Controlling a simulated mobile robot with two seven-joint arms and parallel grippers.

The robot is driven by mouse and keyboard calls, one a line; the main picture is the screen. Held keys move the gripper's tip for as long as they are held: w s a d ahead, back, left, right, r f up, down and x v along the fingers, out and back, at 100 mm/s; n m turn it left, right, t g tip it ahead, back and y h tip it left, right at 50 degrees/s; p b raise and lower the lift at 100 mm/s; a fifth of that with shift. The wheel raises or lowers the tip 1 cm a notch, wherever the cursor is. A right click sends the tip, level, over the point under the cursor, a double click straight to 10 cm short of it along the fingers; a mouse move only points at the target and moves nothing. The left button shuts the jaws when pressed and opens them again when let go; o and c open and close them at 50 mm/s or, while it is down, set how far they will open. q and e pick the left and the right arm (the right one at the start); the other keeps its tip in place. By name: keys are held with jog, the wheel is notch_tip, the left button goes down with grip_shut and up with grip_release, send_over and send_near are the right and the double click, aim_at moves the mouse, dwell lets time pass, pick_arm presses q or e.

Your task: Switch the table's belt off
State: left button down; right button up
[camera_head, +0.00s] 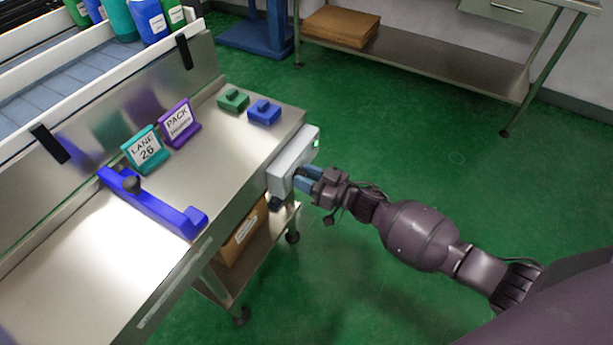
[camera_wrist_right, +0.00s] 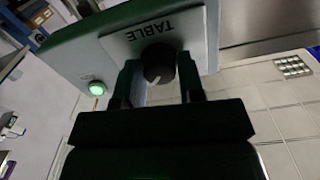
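A grey control box (camera_head: 288,163) is fixed to the right end of the steel table (camera_head: 215,140). In the right wrist view its plate reads TABLE (camera_wrist_right: 120,42) and carries a black rotary knob (camera_wrist_right: 158,60) with a white pointer mark. A green lamp (camera_wrist_right: 97,88) beside the plate is lit; it also shows in the head view (camera_head: 316,143). My right gripper (camera_head: 308,178) is at the box's front face, with one finger on each side of the knob. Whether the fingers press on the knob is unclear. My left gripper is not in view.
On the table stand a teal LANE 26 sign (camera_head: 145,150), a purple PACK sign (camera_head: 179,123), a blue handled bar (camera_head: 150,205), a green block (camera_head: 233,100) and a blue block (camera_head: 264,111). A cardboard box (camera_head: 242,238) sits underneath. Green floor lies open at right.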

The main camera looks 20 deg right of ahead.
jog(key=c, duration=0.5)
jog(key=shift+o, duration=0.2)
jog(key=shift+n, duration=0.3)
jog(key=shift+s+f+n, duration=0.1)
jog(key=shift+n, duration=8.5)
jog(key=o, duration=0.9)
